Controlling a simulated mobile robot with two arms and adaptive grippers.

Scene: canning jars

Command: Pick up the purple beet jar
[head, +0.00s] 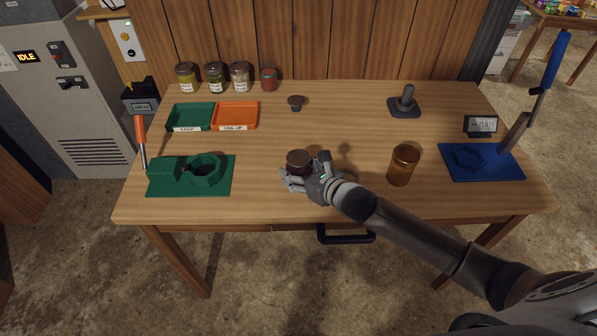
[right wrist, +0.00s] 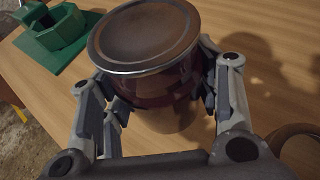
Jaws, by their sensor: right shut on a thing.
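The purple beet jar is a dark, reddish-purple jar with a brown lid (head: 298,158), near the front middle of the table in the head view. In the right wrist view the jar (right wrist: 165,80) stands upright between my fingers, its lid facing the camera. My right gripper (head: 305,177) is shut on the jar's sides, and its fingers hide part of the body. The fingers also show on both sides of the jar in the right wrist view (right wrist: 160,105). I cannot tell whether the jar's base touches the table. My left gripper is not in view.
An amber jar (head: 402,166) stands right of my right gripper. A green fixture (head: 220,178) lies to the left, a blue press base (head: 482,165) to the right. Green (head: 190,107) and orange trays (head: 235,126) and several jars (head: 216,78) stand at the back left.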

